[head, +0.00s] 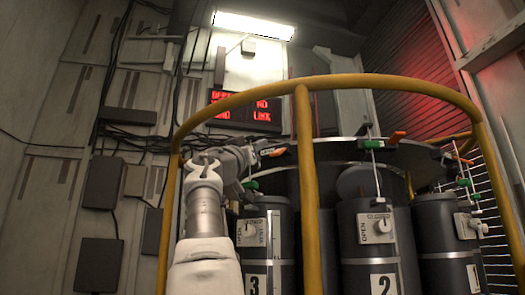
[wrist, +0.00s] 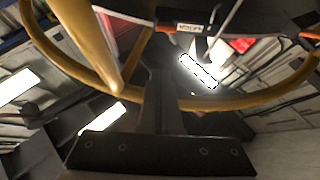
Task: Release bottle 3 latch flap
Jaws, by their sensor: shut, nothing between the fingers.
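Bottle 3 (head: 265,235) is a dark grey cylinder with a white "3" label and an OPEN dial plate, left of bottle 2. Above it, at the rack's ring, are a small white label and an orange flap (head: 278,152). A green piece (head: 250,185) sits below them. In the wrist view a similar lettered label (wrist: 188,27) is at the top centre, apart from the fingers. My gripper (wrist: 158,80) is shut and empty, pointing up from the lower centre. In the head view my wrist is close to the label's left; fingertip contact cannot be told.
A yellow guard rail (head: 304,150) curves around the rack, with an upright post between bottles 3 and 2. Bottle 2 (head: 370,245) and another bottle (head: 447,250) stand to the right. Cables and wall boxes (head: 97,265) are on the left. A red display (head: 240,107) hangs behind.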

